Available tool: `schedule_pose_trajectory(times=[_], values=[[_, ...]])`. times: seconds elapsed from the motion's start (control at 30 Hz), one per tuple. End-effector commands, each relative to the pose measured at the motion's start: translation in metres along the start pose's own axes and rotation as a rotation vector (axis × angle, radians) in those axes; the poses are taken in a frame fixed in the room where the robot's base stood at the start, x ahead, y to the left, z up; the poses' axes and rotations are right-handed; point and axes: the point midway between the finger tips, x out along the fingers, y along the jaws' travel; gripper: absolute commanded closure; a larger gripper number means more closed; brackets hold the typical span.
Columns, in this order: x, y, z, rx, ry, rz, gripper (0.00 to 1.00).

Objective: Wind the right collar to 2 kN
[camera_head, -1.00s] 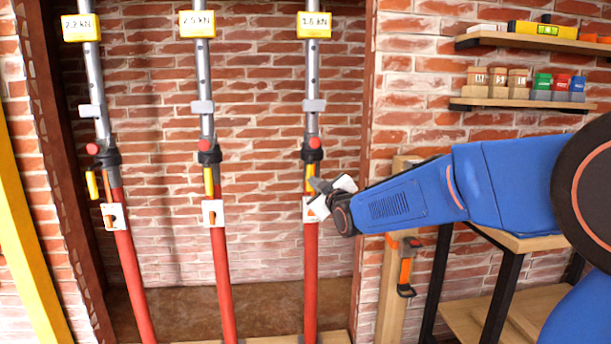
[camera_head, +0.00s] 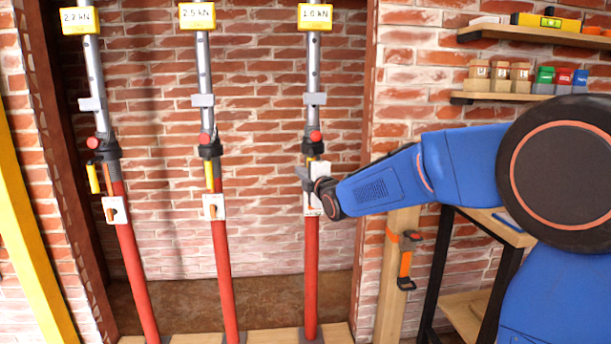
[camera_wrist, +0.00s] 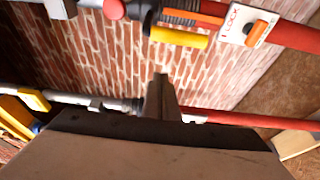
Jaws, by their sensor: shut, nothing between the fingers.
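The right prop is a red tube (camera_head: 311,265) with a grey upper tube. Its dark collar (camera_head: 311,147) has a red knob (camera_head: 315,136) and a yellow handle (camera_head: 309,161), partly hidden by my gripper. Its gauge (camera_head: 315,16) seems to read 1.6 kN, but the digits are small. My gripper (camera_head: 302,175) is shut and empty, just below the collar in front of the white lock plate (camera_head: 312,202). In the wrist view, the shut fingers (camera_wrist: 161,82) are apart from the yellow handle (camera_wrist: 178,37); the LOCK plate (camera_wrist: 248,25) has an orange lever (camera_wrist: 257,33).
The middle prop (camera_head: 223,265) and tilted left prop (camera_head: 134,265) stand to the left, with similar collars and gauges. A wooden post (camera_head: 393,265) with an orange clamp (camera_head: 405,265), a bench and shelves (camera_head: 505,99) are on the right. Brick wall lies behind.

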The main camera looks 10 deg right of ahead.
Motion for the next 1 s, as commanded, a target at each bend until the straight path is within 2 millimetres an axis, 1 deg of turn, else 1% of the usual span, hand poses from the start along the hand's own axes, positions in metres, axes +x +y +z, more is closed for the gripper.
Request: schedule_pose_trajectory(times=[0.03, 0.37, 0.4, 0.5, 0.63, 0.8, 1.0], values=[[0.009, -0.002, 0.000, 0.000, 0.000, -0.002, 1.00], [0.064, -0.001, 0.000, 0.001, 0.000, 0.000, 1.00], [0.059, 0.000, 0.009, 0.001, -0.003, 0.001, 1.00], [0.053, 0.001, 0.022, 0.001, -0.003, 0.001, 1.00], [0.050, 0.000, 0.033, 0.001, -0.002, 0.000, 1.00], [0.047, 0.000, 0.038, 0.002, -0.001, 0.000, 1.00], [0.047, 0.000, 0.038, 0.002, 0.000, 0.000, 1.00]])
